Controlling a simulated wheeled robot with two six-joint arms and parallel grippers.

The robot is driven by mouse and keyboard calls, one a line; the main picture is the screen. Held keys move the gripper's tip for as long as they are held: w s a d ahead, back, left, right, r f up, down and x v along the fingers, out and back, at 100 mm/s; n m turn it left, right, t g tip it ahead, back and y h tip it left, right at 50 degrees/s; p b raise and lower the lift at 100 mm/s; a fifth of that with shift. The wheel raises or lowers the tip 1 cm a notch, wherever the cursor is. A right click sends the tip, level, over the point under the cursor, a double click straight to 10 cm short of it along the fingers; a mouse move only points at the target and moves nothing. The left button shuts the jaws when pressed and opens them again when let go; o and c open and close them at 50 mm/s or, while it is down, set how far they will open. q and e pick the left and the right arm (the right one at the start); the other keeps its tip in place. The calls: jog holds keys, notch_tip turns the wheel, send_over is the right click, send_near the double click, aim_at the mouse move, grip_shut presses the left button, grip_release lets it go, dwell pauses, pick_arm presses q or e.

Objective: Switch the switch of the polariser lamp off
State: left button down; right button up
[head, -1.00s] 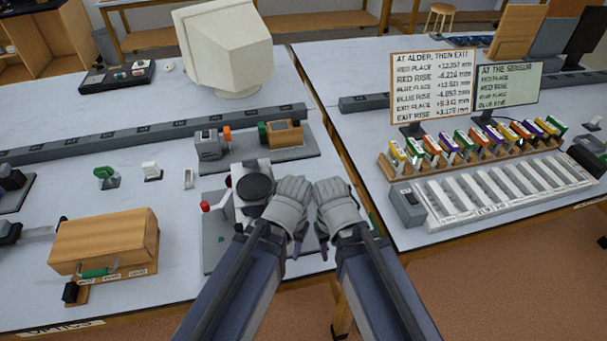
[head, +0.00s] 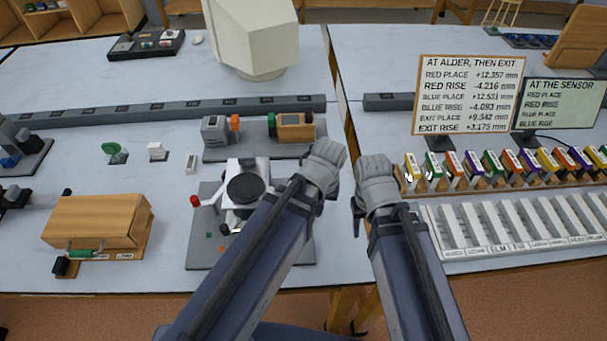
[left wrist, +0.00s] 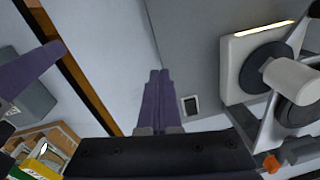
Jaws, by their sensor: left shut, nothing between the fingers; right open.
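A bench unit with a grey box-like housing (head: 214,136), an orange piece, a green ring and a wooden-sided block stands behind the middle of the left table. It may be the polariser lamp; I cannot make out a label or which way its switch sits. My left gripper (head: 318,205) hangs over the right edge of the apparatus in front of it; its purple fingers (left wrist: 160,95) are together and empty. A small dark switch-like plate (left wrist: 190,105) lies just right of them on a grey base. My right gripper (head: 358,207) is open and empty, over the gap between tables.
An apparatus with a black disc (head: 246,188) stands on a grey base left of my left gripper. A wooden box (head: 95,220) lies at left. Coloured slides (head: 490,165) and a white rack (head: 540,222) fill the right table's front. A cream monitor (head: 255,40) stands behind.

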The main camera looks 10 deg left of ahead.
pick_arm(q)
jog(key=w+a+r+n+p, duration=0.4)
jog(key=w+n, duration=0.1)
jog(key=n, duration=0.5)
jog(key=w+a+r+n+t+p, duration=0.1)
jog(key=w+a+r+n+p, duration=0.2)
jog(key=n, duration=0.7)
jog(key=w+a+r, duration=0.1)
jog(key=w, duration=0.1)
jog(key=shift+w+h+p, duration=0.3)
jog(key=shift+w+p, duration=0.05)
jog(key=shift+w, duration=0.05)
pick_arm(e)
notch_tip(320, 180, up, 8)
jog(key=shift+w+d, duration=0.3)
jog(key=shift+w, duration=0.1)
pick_arm(q)
jog(key=shift+a, duration=0.1)
pick_arm(e)
jog(key=shift+f, duration=0.1)
